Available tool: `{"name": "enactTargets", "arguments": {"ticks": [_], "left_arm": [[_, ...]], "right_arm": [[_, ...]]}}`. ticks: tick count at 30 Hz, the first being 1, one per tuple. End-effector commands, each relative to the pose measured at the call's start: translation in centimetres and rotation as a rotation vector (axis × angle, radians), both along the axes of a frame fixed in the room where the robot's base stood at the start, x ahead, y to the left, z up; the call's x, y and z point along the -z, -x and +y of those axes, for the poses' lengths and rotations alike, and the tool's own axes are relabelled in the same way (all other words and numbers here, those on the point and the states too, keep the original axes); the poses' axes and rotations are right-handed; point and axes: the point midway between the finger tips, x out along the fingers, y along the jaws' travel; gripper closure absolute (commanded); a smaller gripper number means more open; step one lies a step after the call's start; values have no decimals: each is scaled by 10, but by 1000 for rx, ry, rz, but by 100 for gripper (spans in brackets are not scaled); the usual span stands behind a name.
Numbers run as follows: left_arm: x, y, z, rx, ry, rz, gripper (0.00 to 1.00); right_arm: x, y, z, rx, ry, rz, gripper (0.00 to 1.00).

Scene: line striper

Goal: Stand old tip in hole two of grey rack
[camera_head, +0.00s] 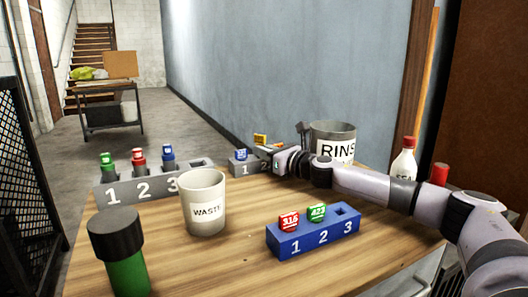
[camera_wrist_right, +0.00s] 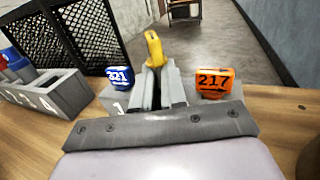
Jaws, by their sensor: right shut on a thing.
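My right gripper (camera_head: 272,150) is over the middle of the small grey rack (camera_head: 238,168) at the back of the table. It is shut on a yellow-topped tip (camera_head: 260,139), which also shows beyond the fingers in the right wrist view (camera_wrist_right: 154,48). The fingers (camera_wrist_right: 160,88) sit between a blue tip marked 221 (camera_wrist_right: 119,78) at hole one and an orange tip marked 217 (camera_wrist_right: 214,82) on the right. The fingers hide hole two and the tip's lower end, so I cannot tell whether it is in the hole. My left gripper is out of view.
A longer grey rack (camera_head: 112,194) with green, red and blue tips stands at left, its last hole empty. The white WASTE cup (camera_head: 204,204), dark green bottle (camera_head: 122,256), blue rack (camera_head: 312,238), RINSE pot (camera_head: 335,140) and white bottle (camera_head: 404,162) stand around the table.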

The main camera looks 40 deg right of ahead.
Motion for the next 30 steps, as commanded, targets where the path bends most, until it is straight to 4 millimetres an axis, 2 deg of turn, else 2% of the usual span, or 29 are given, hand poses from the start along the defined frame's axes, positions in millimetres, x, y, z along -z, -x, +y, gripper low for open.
{"name": "enactTargets", "arguments": {"ticks": [30], "left_arm": [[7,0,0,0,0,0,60]], "right_arm": [[14,0,1,-2,-2,9,100]]}}
